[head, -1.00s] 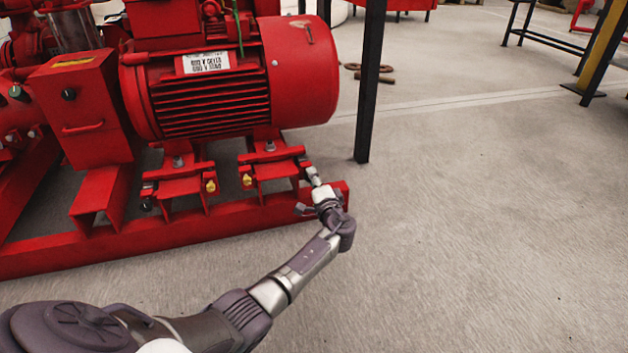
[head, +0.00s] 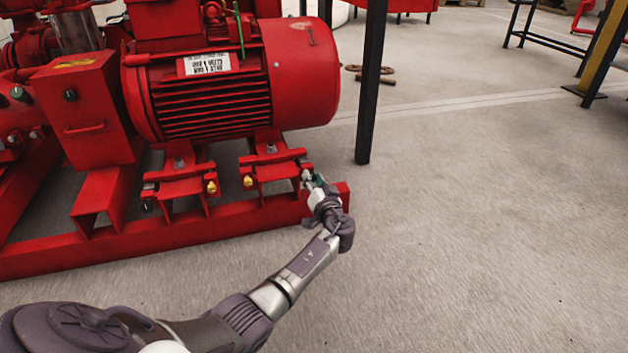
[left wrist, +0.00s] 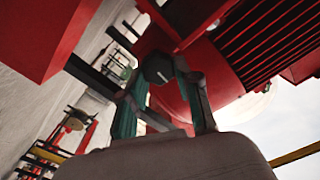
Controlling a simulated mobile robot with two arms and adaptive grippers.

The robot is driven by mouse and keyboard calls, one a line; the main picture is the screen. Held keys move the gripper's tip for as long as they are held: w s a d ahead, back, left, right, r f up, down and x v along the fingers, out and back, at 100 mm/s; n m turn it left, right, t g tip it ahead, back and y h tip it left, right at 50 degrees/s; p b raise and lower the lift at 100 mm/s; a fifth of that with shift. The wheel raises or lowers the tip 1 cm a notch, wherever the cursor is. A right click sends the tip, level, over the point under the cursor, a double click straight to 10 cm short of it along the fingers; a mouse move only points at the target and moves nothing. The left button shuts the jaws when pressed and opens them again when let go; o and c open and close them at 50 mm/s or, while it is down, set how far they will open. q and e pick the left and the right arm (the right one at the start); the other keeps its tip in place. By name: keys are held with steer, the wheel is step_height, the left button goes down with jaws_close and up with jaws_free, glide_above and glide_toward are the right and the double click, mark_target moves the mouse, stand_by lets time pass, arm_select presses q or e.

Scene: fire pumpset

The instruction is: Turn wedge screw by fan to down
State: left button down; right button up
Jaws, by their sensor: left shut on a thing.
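The wedge screw by the fan shows in the left wrist view as a dark hex head (left wrist: 157,68) between my fingertips. In the head view it is small, at the right end of the red mount (head: 272,163) under the motor's fan end. My left gripper (head: 311,184) reaches this end from the front right. In the left wrist view the left gripper (left wrist: 158,75) is shut on the screw, with one finger on each side of the head. The fingers partly hide the screw in the head view. My right gripper is not in view.
The red motor (head: 215,90) stands above the mounts on a red base rail (head: 120,240). A dark post (head: 369,80) stands behind and right of the gripper.

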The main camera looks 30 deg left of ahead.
arm_select(q)
steer(key=shift+a+n, duration=0.15)
steer(key=shift+n, duration=0.55)
steer(key=c, duration=0.8)
jaws_free()
step_height(320, 180, up, 10)
